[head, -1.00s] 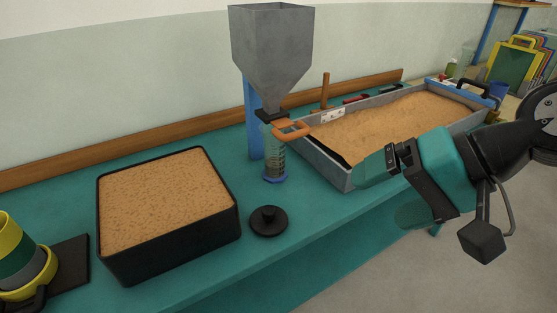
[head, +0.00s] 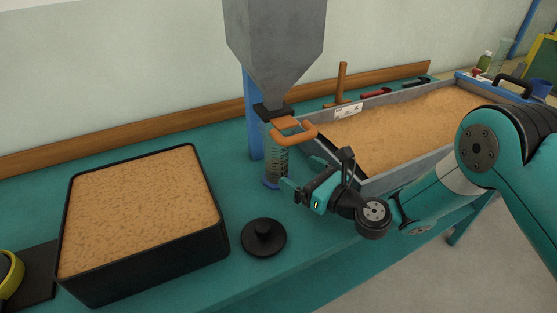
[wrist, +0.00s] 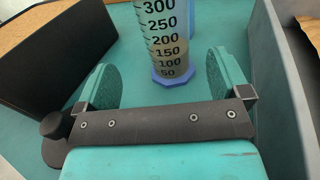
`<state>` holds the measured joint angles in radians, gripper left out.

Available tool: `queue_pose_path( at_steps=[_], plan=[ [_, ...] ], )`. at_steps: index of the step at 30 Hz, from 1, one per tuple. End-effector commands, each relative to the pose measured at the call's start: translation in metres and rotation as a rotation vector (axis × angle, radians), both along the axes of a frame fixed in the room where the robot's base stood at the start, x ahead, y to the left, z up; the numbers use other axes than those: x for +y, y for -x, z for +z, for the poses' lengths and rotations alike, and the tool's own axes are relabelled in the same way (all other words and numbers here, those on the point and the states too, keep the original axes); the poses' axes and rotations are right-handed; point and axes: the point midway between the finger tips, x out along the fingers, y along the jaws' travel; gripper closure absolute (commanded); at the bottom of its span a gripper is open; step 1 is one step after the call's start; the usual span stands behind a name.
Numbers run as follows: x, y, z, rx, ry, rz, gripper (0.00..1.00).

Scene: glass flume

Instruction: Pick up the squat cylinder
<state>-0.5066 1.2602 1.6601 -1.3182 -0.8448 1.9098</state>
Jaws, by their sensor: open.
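The squat cylinder is a clear graduated measuring cylinder (head: 278,163) with a blue foot, upright on the teal bench under the hopper spout. In the wrist view the cylinder (wrist: 160,35) shows black marks up to 300, sandy contents low down and its blue foot; its top is out of frame. My gripper (head: 287,187) is open and empty, low over the bench at the cylinder's right front. In the wrist view the cylinder appears between the fingertips of my gripper (wrist: 161,68), nearer the right finger, with gaps on both sides. How far ahead it stands is unclear.
A grey hopper (head: 276,45) with an orange handle (head: 297,136) hangs just above the cylinder. A black sand-filled box (head: 215,244) and a knobbed black disc (head: 264,240) stand left. A grey sand tray (head: 372,184) is close on the right.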

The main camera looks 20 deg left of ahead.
Motion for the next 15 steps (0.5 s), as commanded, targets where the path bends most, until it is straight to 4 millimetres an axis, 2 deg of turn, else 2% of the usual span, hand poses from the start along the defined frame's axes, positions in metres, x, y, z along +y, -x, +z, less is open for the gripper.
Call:
queue_pose_path(
  at_steps=[6,11,15],
  plan=[
    [0.025,-0.017,0.002,-0.004,0.003,-0.010,0.06],
    [0.035,-0.022,0.002,-0.003,0.002,-0.012,0.06],
    [0.054,-0.027,0.005,-0.007,0.003,-0.009,0.06]
  ],
)
